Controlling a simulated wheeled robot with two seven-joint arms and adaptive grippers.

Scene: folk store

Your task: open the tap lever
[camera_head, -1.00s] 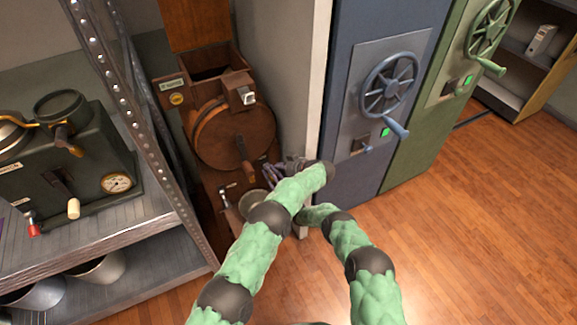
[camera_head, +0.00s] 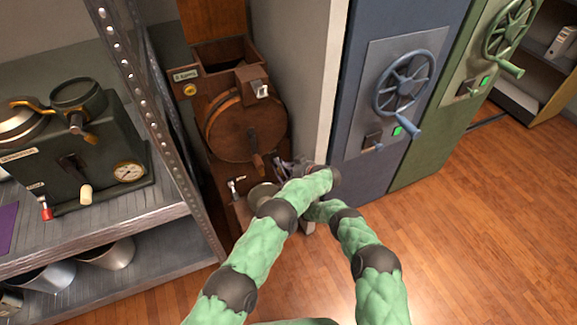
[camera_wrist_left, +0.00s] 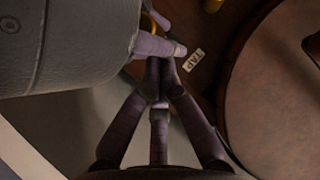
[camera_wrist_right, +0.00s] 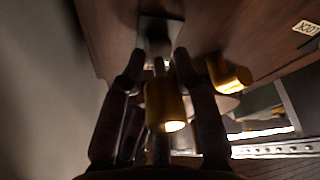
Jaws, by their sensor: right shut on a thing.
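The wooden drum machine (camera_head: 240,125) stands against the wall, a small metal tap (camera_head: 236,187) low on its front. A TAP label (camera_wrist_left: 194,60) shows in the left wrist view. My right gripper (camera_wrist_right: 163,75) is shut on a brass piece (camera_wrist_right: 165,105), which shows between its fingers; a second brass piece (camera_wrist_right: 230,75) is beside it. I cannot tell which brass piece is the lever. My left gripper (camera_wrist_left: 164,72) has its fingertips together, seemingly empty, just beside the right hand's fingers. In the head view my arms largely hide both hands.
A metal shelf (camera_head: 150,215) with a dark gauge machine (camera_head: 70,150) stands at left. A blue cabinet with a handwheel (camera_head: 404,84) and a green one (camera_head: 509,28) stand at right. The wood floor (camera_head: 480,240) is clear at front right.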

